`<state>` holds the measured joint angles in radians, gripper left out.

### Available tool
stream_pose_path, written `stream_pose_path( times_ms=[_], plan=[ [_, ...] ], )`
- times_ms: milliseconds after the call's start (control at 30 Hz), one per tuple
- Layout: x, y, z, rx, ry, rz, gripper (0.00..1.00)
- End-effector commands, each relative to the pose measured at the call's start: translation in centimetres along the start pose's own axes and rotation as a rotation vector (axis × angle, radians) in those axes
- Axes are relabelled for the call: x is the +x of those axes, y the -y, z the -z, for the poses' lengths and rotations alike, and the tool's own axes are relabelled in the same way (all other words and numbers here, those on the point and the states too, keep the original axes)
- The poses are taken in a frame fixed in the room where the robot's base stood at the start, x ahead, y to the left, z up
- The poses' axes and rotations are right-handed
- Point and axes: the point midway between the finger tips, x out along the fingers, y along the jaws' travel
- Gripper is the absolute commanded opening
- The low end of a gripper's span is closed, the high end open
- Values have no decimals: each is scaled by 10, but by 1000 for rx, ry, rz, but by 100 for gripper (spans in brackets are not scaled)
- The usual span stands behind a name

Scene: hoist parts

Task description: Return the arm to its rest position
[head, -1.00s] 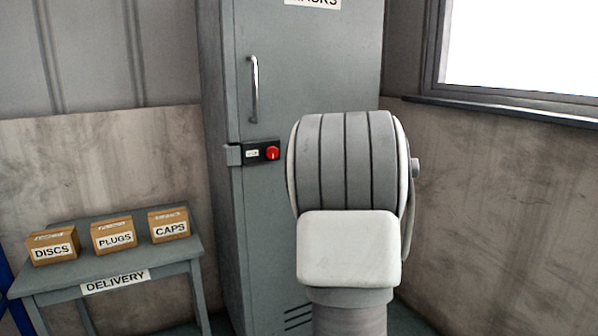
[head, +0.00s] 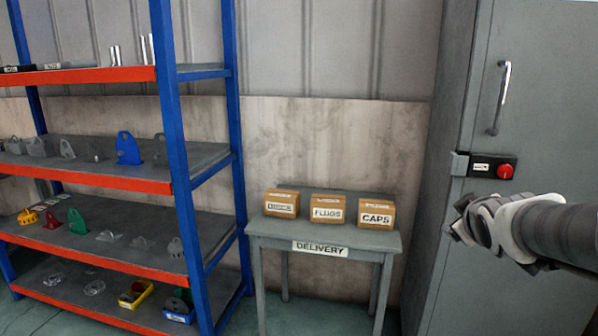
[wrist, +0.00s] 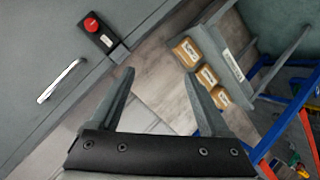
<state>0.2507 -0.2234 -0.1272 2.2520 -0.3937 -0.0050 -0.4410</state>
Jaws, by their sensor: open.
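My gripper (wrist: 160,76) is open in the wrist view, its two dark fingers apart with nothing between them. In the head view my gripper (head: 458,222) is at the right, at the end of my arm, which reaches in from the right edge. It is in front of the grey cabinet (head: 560,90), below the red knob on its latch. The finger opening is too small to make out in the head view.
A delivery table (head: 325,234) with three labelled cardboard boxes stands left of the cabinet. A blue and orange shelf rack (head: 172,110) with several hoist parts stands at the left. The cabinet has a long handle (head: 500,98). Floor shows between rack and table.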

Motion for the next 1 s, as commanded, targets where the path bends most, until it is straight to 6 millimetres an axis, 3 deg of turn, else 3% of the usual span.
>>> stream_pose_path(
  times_ms=[33,100,300,567,600,1000],
  plan=[
    [-22,23,4,58,24,56,80],
    [-43,57,-8,152,80,124,80],
    [-113,138,-39,369,255,308,80],
    [-198,220,-83,524,475,499,80],
    [-203,201,-67,524,473,492,80],
    [-244,137,-6,520,471,488,80]
  ],
)
